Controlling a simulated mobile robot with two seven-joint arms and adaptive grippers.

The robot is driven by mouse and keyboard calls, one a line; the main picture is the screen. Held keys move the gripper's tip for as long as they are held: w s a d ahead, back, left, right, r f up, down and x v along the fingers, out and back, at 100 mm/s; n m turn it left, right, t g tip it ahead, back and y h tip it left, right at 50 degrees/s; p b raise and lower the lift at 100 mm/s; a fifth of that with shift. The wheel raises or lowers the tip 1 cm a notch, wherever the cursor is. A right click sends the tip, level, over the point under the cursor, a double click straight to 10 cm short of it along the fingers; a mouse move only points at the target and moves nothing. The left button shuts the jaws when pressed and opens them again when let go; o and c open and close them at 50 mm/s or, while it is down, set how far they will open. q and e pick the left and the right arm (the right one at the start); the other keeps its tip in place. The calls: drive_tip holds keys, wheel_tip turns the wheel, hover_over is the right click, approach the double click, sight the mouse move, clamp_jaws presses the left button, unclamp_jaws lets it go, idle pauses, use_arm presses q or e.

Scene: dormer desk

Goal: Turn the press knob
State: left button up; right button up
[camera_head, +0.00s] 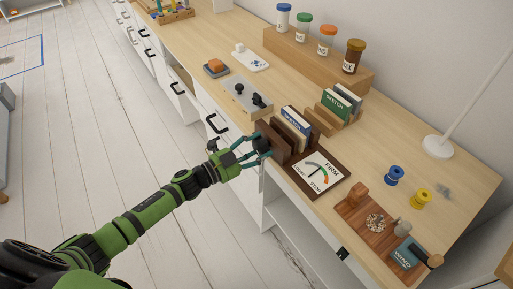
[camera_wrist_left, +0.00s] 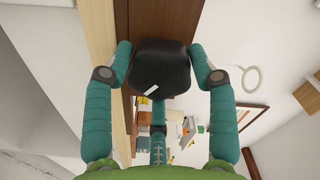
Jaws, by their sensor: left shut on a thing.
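The press (camera_head: 277,141) is a dark brown wooden frame near the front edge of the desk, with several books upright in it. In the left wrist view, the press knob (camera_wrist_left: 160,68) is a black rounded knob with a white mark, in front of a brown board of the press (camera_wrist_left: 165,20). My left gripper (camera_head: 260,146) is at the near left end of the press, with its teal fingers shut around the knob. It also shows in the left wrist view (camera_wrist_left: 165,75). A dial card (camera_head: 312,180) with a coloured arc and a needle lies beside the press. My right gripper is out of view.
A grey box with black knobs (camera_head: 246,97) stands to the left of the press. A green book on a wooden stand (camera_head: 333,108) is behind it. A wooden tray (camera_head: 366,212) and blue and yellow spools (camera_head: 394,175) are to the right.

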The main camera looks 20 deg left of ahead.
use_arm(q)
drive_tip(key=shift+d+r, duration=0.15)
drive_tip(key=shift+r, duration=0.1)
drive_tip(key=o, duration=1.2)
drive_tip(key=shift+f, duration=0.15)
drive_tip(key=shift+s+a+f, duration=0.1)
drive_tip(key=shift+s+a, duration=0.3)
drive_tip(key=v, duration=1.1)
